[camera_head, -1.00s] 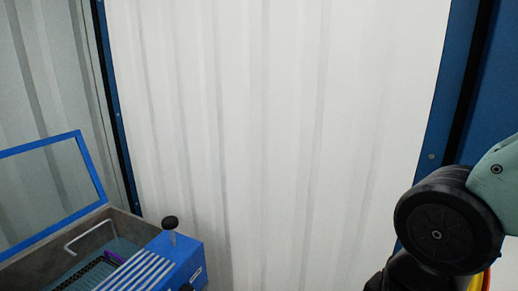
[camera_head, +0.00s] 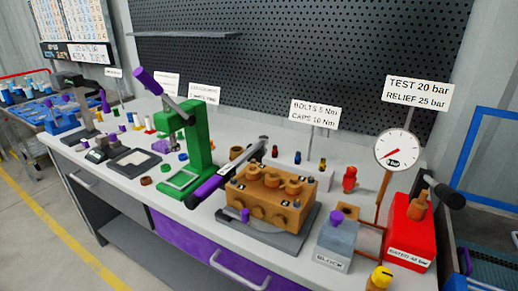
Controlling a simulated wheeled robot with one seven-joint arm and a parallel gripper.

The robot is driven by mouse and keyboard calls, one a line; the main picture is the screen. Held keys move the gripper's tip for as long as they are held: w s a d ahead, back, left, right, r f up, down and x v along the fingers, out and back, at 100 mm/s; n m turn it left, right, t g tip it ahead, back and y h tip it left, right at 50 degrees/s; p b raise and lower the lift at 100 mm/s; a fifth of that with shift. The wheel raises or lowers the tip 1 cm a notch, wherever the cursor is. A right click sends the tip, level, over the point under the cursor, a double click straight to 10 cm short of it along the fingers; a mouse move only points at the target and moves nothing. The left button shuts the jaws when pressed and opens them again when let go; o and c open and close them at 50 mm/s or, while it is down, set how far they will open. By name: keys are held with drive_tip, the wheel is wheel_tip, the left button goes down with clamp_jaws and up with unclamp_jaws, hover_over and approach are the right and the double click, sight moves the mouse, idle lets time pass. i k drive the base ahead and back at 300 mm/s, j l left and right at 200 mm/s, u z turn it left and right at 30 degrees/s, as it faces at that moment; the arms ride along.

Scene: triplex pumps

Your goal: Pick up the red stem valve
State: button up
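A small bright red upright fitting (camera_head: 349,178) stands on the grey workbench (camera_head: 335,208), behind and right of the orange-brown pump block. Several smaller dark pieces with coloured parts stand in a row left of it; one is the small piece (camera_head: 298,157) behind the pump block. They are too small to tell which is the red stem valve. My gripper is not in view.
A green press (camera_head: 190,150) stands left of the pump block (camera_head: 270,195); a long dark-handled wrench (camera_head: 228,172) leans across between them. A grey-blue block (camera_head: 335,243), red pump box (camera_head: 408,228) and round gauge (camera_head: 397,150) stand to the right. Floor is clear at lower left.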

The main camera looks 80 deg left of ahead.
sight(274, 151)
drive_tip(key=u, duration=2.35)
drive_tip(key=i+j, duration=0.1)
drive_tip(key=i, duration=0.35)
drive_tip(key=i+j, duration=0.1)
drive_tip(key=i, duration=0.35)
drive_tip(key=l+z, duration=0.05)
